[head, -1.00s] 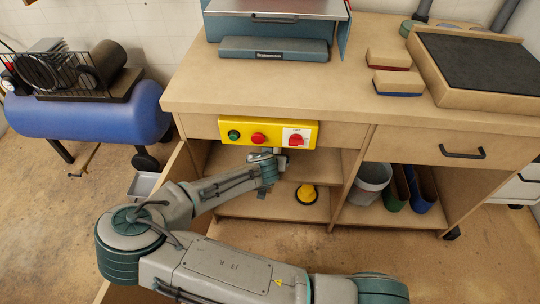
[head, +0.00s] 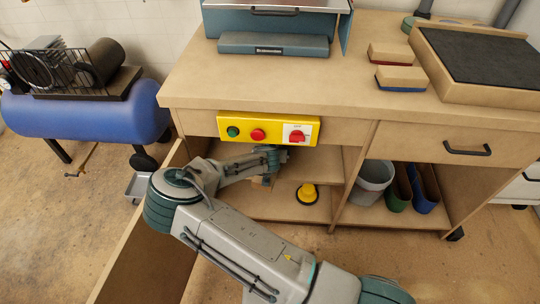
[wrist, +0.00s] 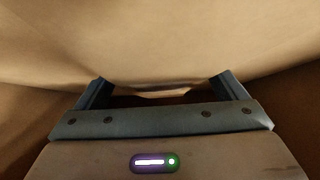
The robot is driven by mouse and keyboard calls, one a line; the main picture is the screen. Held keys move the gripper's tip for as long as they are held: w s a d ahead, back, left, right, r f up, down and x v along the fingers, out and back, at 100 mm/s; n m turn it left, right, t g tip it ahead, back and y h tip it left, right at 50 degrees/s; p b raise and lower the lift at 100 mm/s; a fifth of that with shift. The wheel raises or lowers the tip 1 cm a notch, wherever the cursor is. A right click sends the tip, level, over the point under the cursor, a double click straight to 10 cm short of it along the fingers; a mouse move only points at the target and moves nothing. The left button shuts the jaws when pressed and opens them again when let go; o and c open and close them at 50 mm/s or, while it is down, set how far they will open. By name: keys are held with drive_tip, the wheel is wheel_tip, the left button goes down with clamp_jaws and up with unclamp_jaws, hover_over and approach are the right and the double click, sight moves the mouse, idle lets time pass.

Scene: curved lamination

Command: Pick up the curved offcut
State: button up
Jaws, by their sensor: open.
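My gripper (wrist: 162,88) is open in the wrist view, its two dark fingers wide apart. A pale wooden surface fills the view ahead of and above the fingers. A thin, slightly curved wooden edge (wrist: 160,93) shows between the fingertips; I cannot tell whether it belongs to the curved offcut or to the shelf. Nothing is clearly gripped. I cannot make out the curved offcut for certain in the head view.
The wooden bench (head: 330,92) overhangs the shelf space. A yellow round object (head: 307,194) sits on the lower shelf (head: 255,208). A grey bucket (head: 374,182) and green and blue holders stand at right. A wooden panel (head: 150,245) stands left of my arm.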

drive_tip(key=c, duration=1.5)
drive_tip(key=shift+r+b, duration=0.2)
drive_tip(key=shift+b, duration=0.35)
